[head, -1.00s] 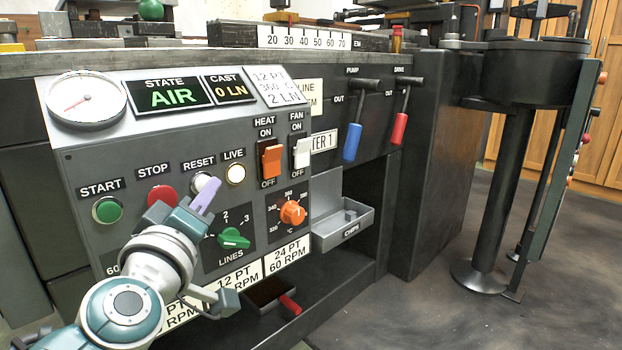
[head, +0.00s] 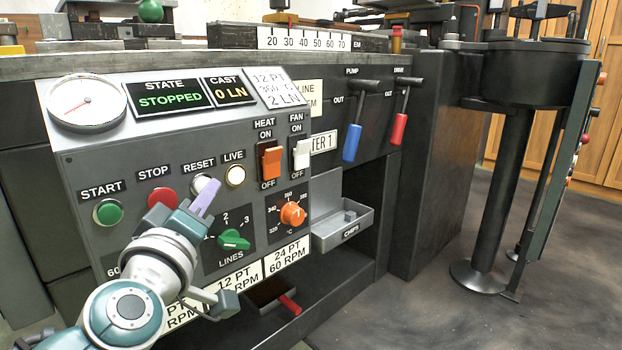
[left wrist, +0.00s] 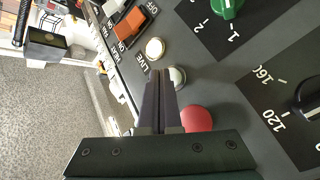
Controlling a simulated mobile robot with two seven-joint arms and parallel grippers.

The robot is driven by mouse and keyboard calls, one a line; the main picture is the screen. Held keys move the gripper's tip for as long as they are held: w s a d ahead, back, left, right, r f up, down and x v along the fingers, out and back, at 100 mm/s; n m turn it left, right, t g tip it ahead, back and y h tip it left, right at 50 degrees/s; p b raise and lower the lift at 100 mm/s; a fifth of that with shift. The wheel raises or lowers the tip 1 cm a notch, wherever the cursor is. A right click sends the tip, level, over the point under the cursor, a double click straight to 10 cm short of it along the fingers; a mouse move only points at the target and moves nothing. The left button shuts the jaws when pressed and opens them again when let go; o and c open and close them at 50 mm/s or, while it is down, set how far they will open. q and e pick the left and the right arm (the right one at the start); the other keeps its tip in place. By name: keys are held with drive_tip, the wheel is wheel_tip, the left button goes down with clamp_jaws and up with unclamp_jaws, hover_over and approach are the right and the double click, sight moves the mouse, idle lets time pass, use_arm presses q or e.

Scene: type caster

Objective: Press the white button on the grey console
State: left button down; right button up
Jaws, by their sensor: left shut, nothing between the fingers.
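The grey console (head: 140,160) stands at the left of the head view, and its display (head: 170,99) reads STOPPED. The white button (head: 200,182) sits under the RESET label, between the red STOP button (head: 161,195) and the lit LIVE lamp (head: 235,174). My left gripper (head: 208,194) is shut and empty, its fingertips at the white button and hiding part of it. In the left wrist view the white button (left wrist: 178,76) shows just beside the closed fingertips (left wrist: 161,76); I cannot tell whether they touch it. My right gripper is not in view.
The green START button (head: 107,211), orange HEAT switch (head: 271,161), white FAN switch (head: 301,153), green LINES knob (head: 233,239) and orange temperature knob (head: 292,213) are close by. A chips tray (head: 343,230) juts out at the right. Open floor lies further right.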

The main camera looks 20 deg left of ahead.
use_arm(q)
drive_tip(key=shift+d, duration=0.1)
drive_tip(key=shift+s+d+p, duration=0.25)
drive_tip(key=shift+s+d, duration=0.15)
drive_tip(key=shift+d, duration=0.5)
drive_tip(key=shift+s+d+p, duration=0.25)
drive_tip(key=shift+s+d, duration=0.1)
drive_tip(key=shift+d, duration=0.6)
drive_tip(key=shift+s+d+p, duration=0.25)
drive_tip(key=shift+s+d, duration=0.15)
drive_tip(key=shift+d, duration=0.5)
